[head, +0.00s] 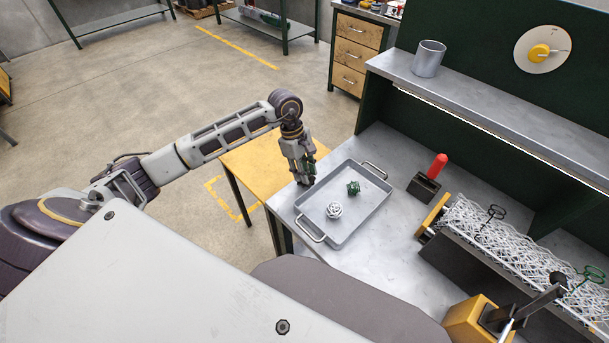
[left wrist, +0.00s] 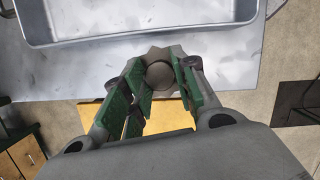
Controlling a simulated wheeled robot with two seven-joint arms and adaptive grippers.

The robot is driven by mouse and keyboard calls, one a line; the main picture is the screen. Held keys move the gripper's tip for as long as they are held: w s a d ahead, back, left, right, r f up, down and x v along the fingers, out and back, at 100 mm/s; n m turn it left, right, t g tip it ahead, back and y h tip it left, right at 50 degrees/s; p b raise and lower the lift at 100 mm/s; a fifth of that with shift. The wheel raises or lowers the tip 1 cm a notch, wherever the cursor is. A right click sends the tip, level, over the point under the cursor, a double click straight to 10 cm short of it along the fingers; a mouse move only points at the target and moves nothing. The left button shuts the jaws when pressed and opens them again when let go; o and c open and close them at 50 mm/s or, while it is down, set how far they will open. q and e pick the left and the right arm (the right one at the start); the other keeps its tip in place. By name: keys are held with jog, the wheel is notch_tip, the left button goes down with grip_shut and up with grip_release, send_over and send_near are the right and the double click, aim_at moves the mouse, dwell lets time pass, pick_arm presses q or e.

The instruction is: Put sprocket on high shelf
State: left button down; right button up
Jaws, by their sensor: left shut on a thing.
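A grey toothed sprocket (left wrist: 160,75) with a round hub sits between the green finger pads of my left gripper (head: 305,176) in the left wrist view. The gripper is shut on it. In the head view the gripper points down just left of the tray, near the left end of the metal bench, and I cannot make out the sprocket there. The high shelf (head: 480,110) is a long grey ledge above the back of the bench, right of the gripper. My right gripper is not in view.
A grey tray (head: 345,237) holds a white woven ball (head: 334,210) and a small green piece (head: 353,188). A grey mug (head: 429,58) stands at the shelf's left end; the shelf right of it is clear. A red-handled tool (head: 437,166) and a wire mesh (head: 500,240) lie further right.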

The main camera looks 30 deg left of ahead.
pick_arm(q)
notch_tip(320, 180, up, 7)
jog(key=shift+r+b, duration=0.2)
jog(key=shift+b, duration=0.1)
jog(key=shift+r, duration=0.2)
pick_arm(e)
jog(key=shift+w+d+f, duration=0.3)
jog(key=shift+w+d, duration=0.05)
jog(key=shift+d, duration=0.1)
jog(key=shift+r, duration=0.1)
